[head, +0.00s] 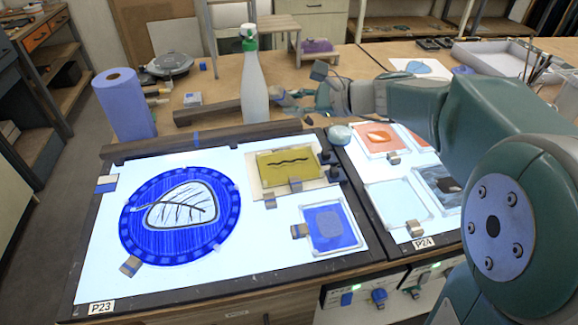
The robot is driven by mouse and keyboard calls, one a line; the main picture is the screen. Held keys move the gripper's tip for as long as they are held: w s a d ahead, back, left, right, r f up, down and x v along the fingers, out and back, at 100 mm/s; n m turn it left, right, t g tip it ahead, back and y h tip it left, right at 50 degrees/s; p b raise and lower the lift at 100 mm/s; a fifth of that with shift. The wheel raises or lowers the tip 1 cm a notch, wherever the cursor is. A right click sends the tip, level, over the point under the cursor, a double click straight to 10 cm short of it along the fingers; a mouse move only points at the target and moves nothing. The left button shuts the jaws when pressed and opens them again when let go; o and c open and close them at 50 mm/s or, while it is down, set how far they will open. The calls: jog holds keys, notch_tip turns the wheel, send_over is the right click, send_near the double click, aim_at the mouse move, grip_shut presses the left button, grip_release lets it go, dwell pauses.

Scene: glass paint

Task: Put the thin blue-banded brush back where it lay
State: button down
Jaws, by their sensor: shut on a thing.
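My gripper (281,94) is out over the wooden table, just right of the white bottle with the green cap (254,88). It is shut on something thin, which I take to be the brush. The brush itself is too small and too hidden by the fingers to make out, and its blue band cannot be seen. A long dark wooden bar (240,134) with a blue mark lies along the back edge of the light panel. A shorter dark wooden block (207,113) lies behind it, left of the bottle.
A lit panel (100,257) holds a blue round leaf painting (170,232) and small glass panes. A blue paper roll (124,104) stands at the left. Several brushes (538,66) stand upright at the right. A white tray (490,62) lies at the back right.

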jog(key=shift+r, duration=2.35)
jog(key=n+g+h, duration=0.2)
jog(key=g+h, duration=0.1)
jog(key=h, duration=0.1)
jog(key=n+g+h, duration=0.1)
jog(key=h, duration=0.1)
jog(key=shift+a+n+h, duration=0.1)
jog(key=shift+n+h, duration=0.3)
jog(key=n+g+h, duration=0.1)
jog(key=h, duration=0.2)
jog(key=n+g+h, duration=0.1)
jog(key=h, duration=0.2)
jog(key=shift+s, duration=0.1)
